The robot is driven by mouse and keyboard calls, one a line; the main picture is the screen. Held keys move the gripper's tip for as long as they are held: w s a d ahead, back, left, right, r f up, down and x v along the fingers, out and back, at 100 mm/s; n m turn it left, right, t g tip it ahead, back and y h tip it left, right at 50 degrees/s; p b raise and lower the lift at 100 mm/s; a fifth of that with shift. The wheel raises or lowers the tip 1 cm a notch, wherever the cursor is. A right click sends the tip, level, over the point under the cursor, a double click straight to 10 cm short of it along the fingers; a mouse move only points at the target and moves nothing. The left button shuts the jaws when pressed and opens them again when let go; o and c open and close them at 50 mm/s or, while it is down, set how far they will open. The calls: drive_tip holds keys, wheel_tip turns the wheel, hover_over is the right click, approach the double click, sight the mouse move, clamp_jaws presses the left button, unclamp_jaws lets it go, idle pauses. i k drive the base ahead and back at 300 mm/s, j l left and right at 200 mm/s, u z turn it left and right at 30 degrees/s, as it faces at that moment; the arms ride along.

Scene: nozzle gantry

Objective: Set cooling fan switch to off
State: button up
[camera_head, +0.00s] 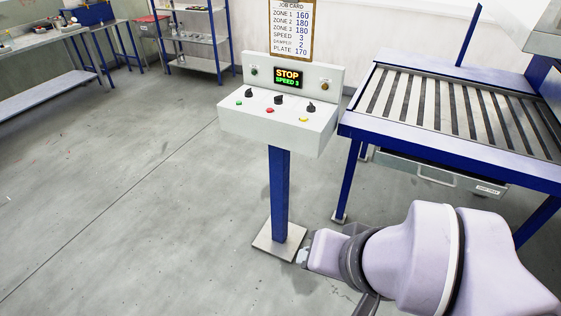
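The control console (235,122) is a pale box on a blue post, with a display (288,77) reading STOP, SPEED 3. Its sloped top carries three black knobs: left (248,93), middle (278,99) and right (311,107). Small round fittings sit on the upright panel, left (254,71) and right (324,86). No label is readable, so I cannot tell which one is the cooling fan switch or its setting. My arm lies low at the right, well below the console. Its end is near the post's foot, and I cannot make out gripper fingers.
Green (239,103), red (269,110) and yellow (303,119) buttons sit before the knobs. A job card (291,28) stands behind. A blue-framed slatted table (435,139) with a drawer (440,175) is close at right. The floor left of the console is clear.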

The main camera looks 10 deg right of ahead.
sight(278, 99)
drive_tip(key=i, duration=0.95)
drive_tip(key=i+l+u, duration=0.1)
drive_tip(key=i, duration=0.9)
